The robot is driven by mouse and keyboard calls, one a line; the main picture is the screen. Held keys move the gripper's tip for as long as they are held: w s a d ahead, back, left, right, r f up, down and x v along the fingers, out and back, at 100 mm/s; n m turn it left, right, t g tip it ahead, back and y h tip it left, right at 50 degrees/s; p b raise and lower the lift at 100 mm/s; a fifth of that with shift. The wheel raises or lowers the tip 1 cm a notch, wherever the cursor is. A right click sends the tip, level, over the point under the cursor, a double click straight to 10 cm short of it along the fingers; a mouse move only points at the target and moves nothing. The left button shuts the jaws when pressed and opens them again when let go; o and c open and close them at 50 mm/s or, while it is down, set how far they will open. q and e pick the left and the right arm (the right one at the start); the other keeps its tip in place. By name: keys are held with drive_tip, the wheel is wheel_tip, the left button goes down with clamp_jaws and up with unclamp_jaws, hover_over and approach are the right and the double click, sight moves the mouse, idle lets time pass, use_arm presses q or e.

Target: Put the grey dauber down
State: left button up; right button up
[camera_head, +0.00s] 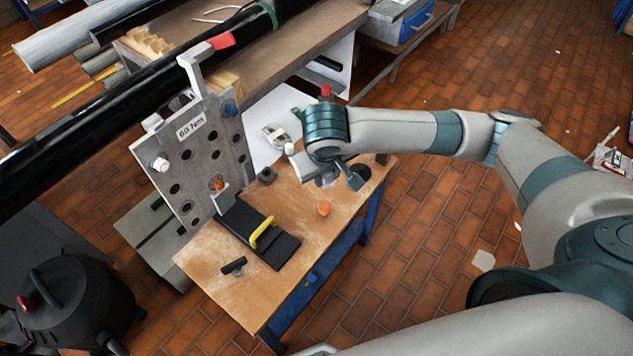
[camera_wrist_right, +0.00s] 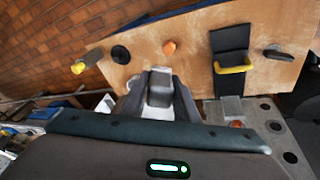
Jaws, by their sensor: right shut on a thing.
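My right gripper (camera_head: 327,179) is over the far right part of the wooden bench top (camera_head: 215,262). In the right wrist view its two dark fingers (camera_wrist_right: 158,92) are shut on a grey block-like piece (camera_wrist_right: 160,88), which I take for the grey dauber. In the head view the dauber is mostly hidden by my wrist, and I cannot tell whether it touches the bench. A black round piece (camera_head: 358,178) lies close to the gripper; it also shows in the right wrist view (camera_wrist_right: 120,54). My left gripper is not in view.
The front bench end has bare wood.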

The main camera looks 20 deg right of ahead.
drive_tip(key=shift+s+d+f+n, duration=0.2)
drive_tip(key=shift+f+n, duration=0.15)
drive_tip(key=shift+n, duration=0.15)
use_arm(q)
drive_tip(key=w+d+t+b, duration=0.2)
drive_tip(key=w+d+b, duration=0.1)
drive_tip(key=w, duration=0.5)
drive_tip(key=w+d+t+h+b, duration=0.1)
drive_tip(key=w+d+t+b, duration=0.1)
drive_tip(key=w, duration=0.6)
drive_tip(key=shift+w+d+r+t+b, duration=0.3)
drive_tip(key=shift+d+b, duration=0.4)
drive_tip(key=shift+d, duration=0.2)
use_arm(e)
drive_tip(key=s+d+f+n+g+y, duration=0.1)
drive_tip(key=s+d+f+n, duration=0.1)
drive_tip(key=n, duration=1.1)
drive_tip(key=s+d+f+n+g, duration=0.2)
drive_tip(key=s+f+n, duration=0.3)
drive_tip(key=n, duration=0.8)
drive_tip(key=shift+f+y, duration=0.4)
drive_tip(key=shift+f, duration=0.25)
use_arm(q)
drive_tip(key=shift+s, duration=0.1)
